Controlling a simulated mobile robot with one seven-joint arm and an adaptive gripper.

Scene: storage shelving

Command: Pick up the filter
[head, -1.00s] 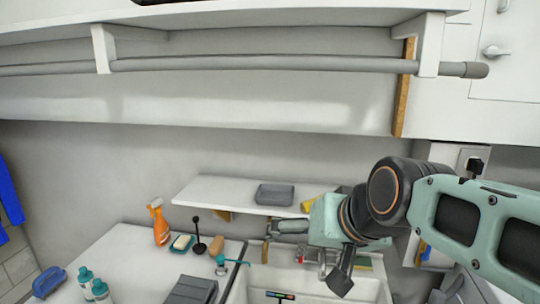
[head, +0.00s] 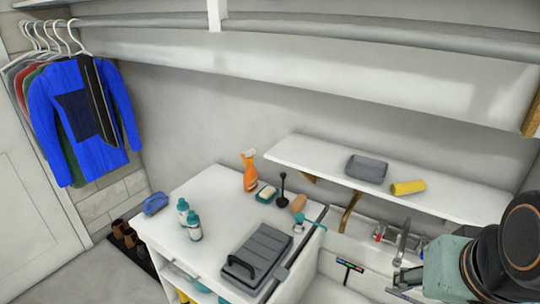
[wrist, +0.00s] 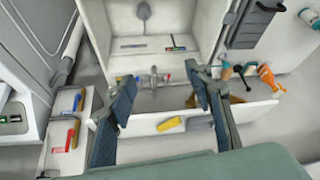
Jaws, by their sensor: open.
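No object is plainly marked as the filter. One candidate is a dark grey ridged piece with a black handle (head: 257,258), lying on the white counter in the head view; it also shows at the upper right of the wrist view (wrist: 250,22). Another is a small grey block (head: 366,168) on the wall shelf, left of a yellow cylinder (head: 408,187). My gripper (wrist: 162,75) is open and empty in the wrist view, its two dark fingers spread over the shelf and sink. In the head view my gripper is at the lower right, partly hidden, apart from both candidates.
The white counter (head: 190,265) holds teal-capped bottles (head: 189,219), an orange spray bottle (head: 249,170), soap (head: 266,194) and brushes. A sink with a faucet (head: 402,240) lies to its right, below the wall shelf (head: 325,160). Jackets (head: 80,110) hang at left.

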